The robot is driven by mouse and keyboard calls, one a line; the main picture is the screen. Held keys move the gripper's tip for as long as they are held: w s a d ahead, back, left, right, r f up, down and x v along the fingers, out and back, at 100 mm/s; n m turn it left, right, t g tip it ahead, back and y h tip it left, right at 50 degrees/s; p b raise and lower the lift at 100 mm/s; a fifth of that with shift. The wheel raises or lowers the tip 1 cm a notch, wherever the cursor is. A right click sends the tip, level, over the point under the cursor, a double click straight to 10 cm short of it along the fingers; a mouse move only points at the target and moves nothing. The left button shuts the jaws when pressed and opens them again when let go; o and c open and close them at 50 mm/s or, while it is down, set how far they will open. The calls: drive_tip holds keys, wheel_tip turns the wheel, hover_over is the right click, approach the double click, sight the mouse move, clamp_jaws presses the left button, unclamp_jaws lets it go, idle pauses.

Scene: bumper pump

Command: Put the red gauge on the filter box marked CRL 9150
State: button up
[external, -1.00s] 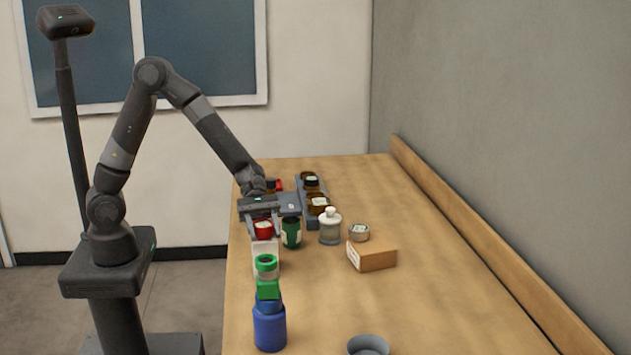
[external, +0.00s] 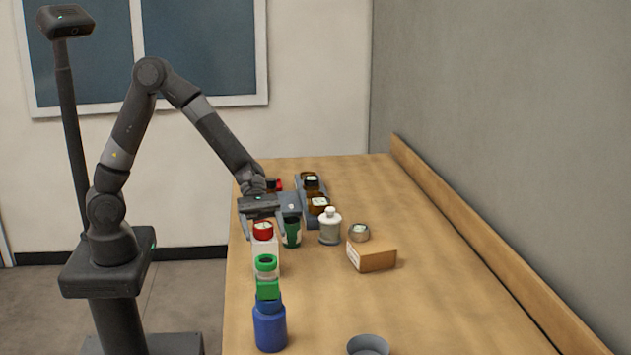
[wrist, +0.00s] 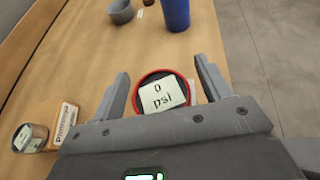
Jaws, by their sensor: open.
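The red gauge (external: 263,231) rests on top of a white box (external: 265,258) near the table's left edge. My gripper (wrist: 162,70) is open, with one finger on each side of the gauge and a visible gap to each. In the external view my gripper (external: 263,222) is just above the gauge, pointing down. The CRL 9150 marking is not readable in either view.
A green cup (external: 291,232) and a clear white-capped bottle (external: 330,228) stand close right of the gauge. A tray (external: 311,215) of brown jars is behind. A blue bottle (external: 270,325) and a grey bowl (external: 368,345) are in front. The table's right side is clear.

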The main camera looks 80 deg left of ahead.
drive_tip(key=v, duration=1.1)
drive_tip(key=s+a+r+m+t+y, duration=0.1)
drive_tip(key=s+a+r+m+y, duration=0.1)
drive_tip(key=s+m, duration=0.4)
drive_tip(key=s+a+r+m+t+y, duration=0.1)
drive_tip(key=s+a+r+m+y, duration=0.2)
drive_tip(key=s+a+m+y, duration=0.2)
drive_tip(key=s+a+r+m+t+y, duration=0.1)
drive_tip(key=s+a+m+y, duration=0.3)
drive_tip(key=s, duration=0.7)
drive_tip(key=r+m+y, duration=0.1)
drive_tip(key=m+y, duration=0.1)
drive_tip(key=m, duration=0.2)
drive_tip(key=shift+s+a+r+m, duration=0.2)
drive_tip(key=shift+a+r+m, duration=0.05)
drive_tip(key=shift+m, duration=0.15)
